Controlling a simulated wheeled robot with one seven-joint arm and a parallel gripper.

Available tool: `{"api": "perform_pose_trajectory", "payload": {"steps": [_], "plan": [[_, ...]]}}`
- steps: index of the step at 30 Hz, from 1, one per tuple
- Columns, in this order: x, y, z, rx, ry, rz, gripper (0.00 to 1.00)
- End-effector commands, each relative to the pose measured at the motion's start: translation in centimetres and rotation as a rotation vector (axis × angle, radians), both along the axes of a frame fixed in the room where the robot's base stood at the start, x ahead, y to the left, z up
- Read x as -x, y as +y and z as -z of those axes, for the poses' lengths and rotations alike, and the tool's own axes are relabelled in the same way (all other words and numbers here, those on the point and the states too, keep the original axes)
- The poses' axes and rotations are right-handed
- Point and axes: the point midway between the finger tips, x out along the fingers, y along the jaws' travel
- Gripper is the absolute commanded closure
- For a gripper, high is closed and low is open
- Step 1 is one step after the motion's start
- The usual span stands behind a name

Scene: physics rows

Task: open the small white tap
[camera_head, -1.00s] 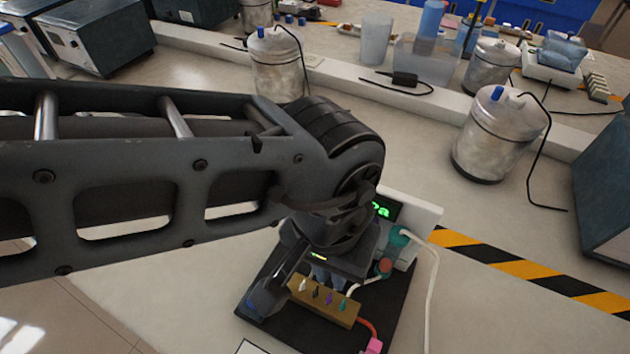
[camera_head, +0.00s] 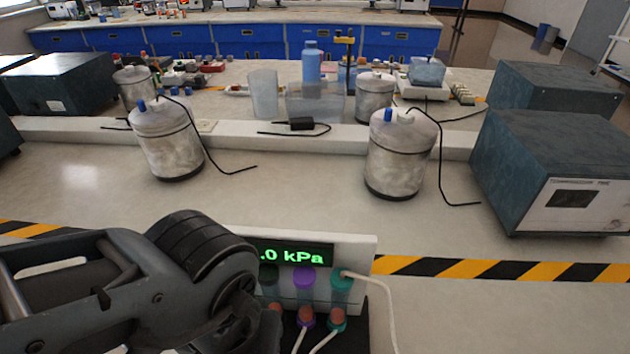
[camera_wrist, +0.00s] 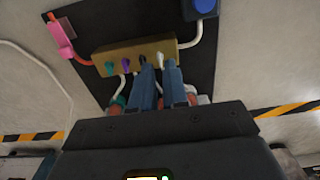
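In the wrist view the small white tap (camera_wrist: 160,60) sits on a brass-coloured block (camera_wrist: 130,50), at the end near the blue button. My gripper (camera_wrist: 157,66) points at the block with its two blue-grey fingers apart. The white tap shows in the gap between the fingertips, close to the right one; I cannot tell whether they touch. A black tap (camera_wrist: 143,58) is partly covered by the left fingertip. Purple (camera_wrist: 125,65) and teal (camera_wrist: 109,67) taps are farther left. In the head view the block and gripper are hidden or below the frame.
A white meter (camera_head: 352,249) with a green kPa display stands behind my arm, with coloured connectors and tubes. A pink clip (camera_wrist: 62,38) and blue button (camera_wrist: 205,6) flank the block. Metal canisters (camera_head: 168,145) and a blue-grey box (camera_head: 550,165) stand farther back. Open bench lies between.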

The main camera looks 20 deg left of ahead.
Motion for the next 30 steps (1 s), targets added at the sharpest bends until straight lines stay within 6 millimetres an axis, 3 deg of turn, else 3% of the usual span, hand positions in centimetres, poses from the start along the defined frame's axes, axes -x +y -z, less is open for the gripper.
{"api": "perform_pose_trajectory", "payload": {"steps": [6,30], "plan": [[0.0,0.0,1.2,0.001,-0.001,0.000,0.86],[0.0,0.0,2.0,0.000,-0.001,0.000,0.86]]}}
